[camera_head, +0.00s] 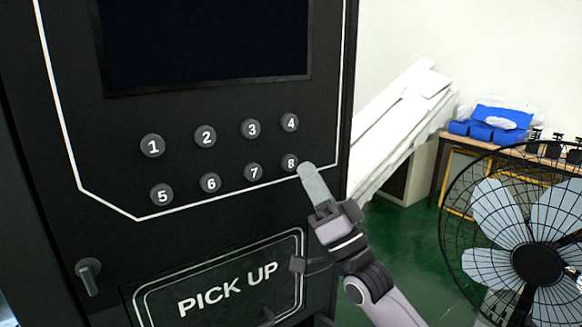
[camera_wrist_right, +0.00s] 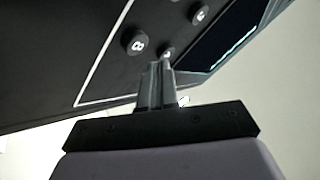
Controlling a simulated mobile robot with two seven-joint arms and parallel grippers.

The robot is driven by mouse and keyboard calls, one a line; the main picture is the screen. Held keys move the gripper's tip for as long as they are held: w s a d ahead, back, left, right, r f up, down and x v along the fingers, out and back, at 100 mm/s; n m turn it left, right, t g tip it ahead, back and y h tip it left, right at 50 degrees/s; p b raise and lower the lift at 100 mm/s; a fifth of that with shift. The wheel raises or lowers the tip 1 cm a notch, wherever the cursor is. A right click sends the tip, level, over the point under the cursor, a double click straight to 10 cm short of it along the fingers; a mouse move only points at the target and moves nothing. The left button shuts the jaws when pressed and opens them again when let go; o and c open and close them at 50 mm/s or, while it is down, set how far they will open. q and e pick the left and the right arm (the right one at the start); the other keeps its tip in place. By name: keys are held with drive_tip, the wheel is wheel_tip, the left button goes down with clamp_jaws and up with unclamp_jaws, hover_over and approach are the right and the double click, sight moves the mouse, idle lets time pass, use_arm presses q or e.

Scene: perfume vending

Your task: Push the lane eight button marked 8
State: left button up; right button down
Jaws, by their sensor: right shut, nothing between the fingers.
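The round dark button marked 8 (camera_head: 290,163) is at the right end of the lower button row on the black machine front. My right gripper (camera_head: 306,169) is shut and empty. Its fingertips appear just right of button 8 and slightly overlap its right side in the head view. In the right wrist view, button 8 (camera_wrist_right: 136,43) is fully visible, up and left of the closed fingertips (camera_wrist_right: 161,66). The tips partly cover another button there. Contact with the panel cannot be told. My left gripper is not in view.
Button 7 (camera_head: 254,173) is left of button 8, and button 4 (camera_head: 290,123) is above it. A dark screen (camera_head: 205,40) is above the buttons. The PICK UP flap (camera_head: 228,290) is below. A fan (camera_head: 536,262) stands at the right.

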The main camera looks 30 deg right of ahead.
drive_tip(key=shift+w, duration=0.6)
idle(1.6)
drive_tip(key=shift+w+a, duration=0.1)
drive_tip(key=shift+w, duration=0.3)
drive_tip(key=shift+w, duration=0.4)
idle(0.6)
drive_tip(key=shift+s, duration=0.85)
drive_tip(key=shift+s+d+p, duration=0.15)
drive_tip(key=shift+s+p, duration=0.25)
drive_tip(key=shift+s, duration=0.85)
drive_tip(key=shift+s+d+p, duration=0.1)
drive_tip(key=shift+s+p, duration=0.3)
drive_tip(key=shift+s, duration=0.85)
